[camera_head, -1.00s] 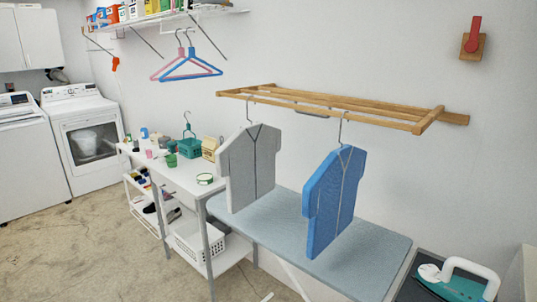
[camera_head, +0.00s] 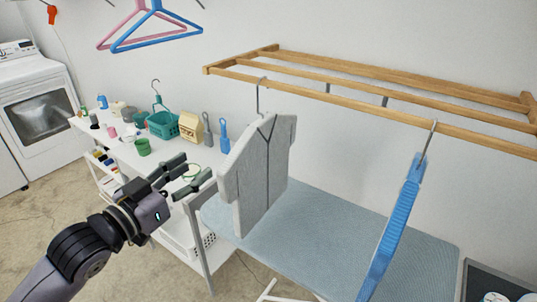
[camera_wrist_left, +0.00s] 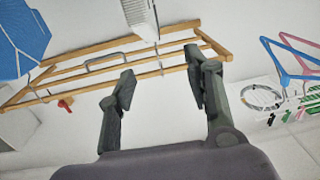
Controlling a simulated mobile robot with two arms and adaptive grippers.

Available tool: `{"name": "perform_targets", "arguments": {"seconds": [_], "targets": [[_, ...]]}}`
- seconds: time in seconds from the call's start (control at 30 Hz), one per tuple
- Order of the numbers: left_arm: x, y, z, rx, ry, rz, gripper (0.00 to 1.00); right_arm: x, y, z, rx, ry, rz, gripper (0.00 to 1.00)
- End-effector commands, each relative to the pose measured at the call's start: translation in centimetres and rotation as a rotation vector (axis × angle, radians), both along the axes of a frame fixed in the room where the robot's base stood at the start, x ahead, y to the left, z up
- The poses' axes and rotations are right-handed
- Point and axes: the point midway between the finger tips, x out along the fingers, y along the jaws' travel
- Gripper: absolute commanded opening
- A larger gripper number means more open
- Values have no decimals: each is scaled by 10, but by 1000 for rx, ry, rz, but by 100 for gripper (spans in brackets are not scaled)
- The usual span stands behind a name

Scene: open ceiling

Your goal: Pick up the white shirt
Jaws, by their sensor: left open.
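The white shirt (camera_head: 260,175), pale grey-white with a dark front seam, hangs upright from a hook on the wooden rack, above the ironing board, in the head view. A white ribbed piece at the top of the left wrist view (camera_wrist_left: 138,14) appears to be the same shirt. My left gripper (camera_head: 198,168) is open and empty, just left of the shirt and apart from it. Its two spread fingers also show in the left wrist view (camera_wrist_left: 160,80), with nothing between them. My right gripper is not in view.
A blue shirt (camera_head: 394,225) hangs right of the white one on the wooden rack (camera_head: 330,97). The ironing board (camera_head: 320,235) lies below. A white shelf table (camera_head: 128,152) with several small items stands behind my left gripper. Pink and blue hangers (camera_head: 158,40) hang upper left.

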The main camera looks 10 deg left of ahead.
Motion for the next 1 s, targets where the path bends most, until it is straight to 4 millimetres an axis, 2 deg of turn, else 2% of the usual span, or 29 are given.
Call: {"name": "perform_targets", "arguments": {"seconds": [0.07,0.17,0.4,0.57,0.7,0.87,1.0], "targets": [[-1,-5,8,0,-10,-12,47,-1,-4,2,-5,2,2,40],[8,-8,11,-1,-13,-12,47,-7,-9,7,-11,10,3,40],[50,-22,12,-2,-13,-12,47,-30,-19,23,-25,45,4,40],[83,-31,11,-2,-12,-10,47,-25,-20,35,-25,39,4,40],[103,-38,9,-1,-11,-12,47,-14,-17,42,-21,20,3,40],[113,-42,7,2,-10,-11,47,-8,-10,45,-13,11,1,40],[127,-48,9,1,-11,-12,47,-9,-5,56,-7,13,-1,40]]}}
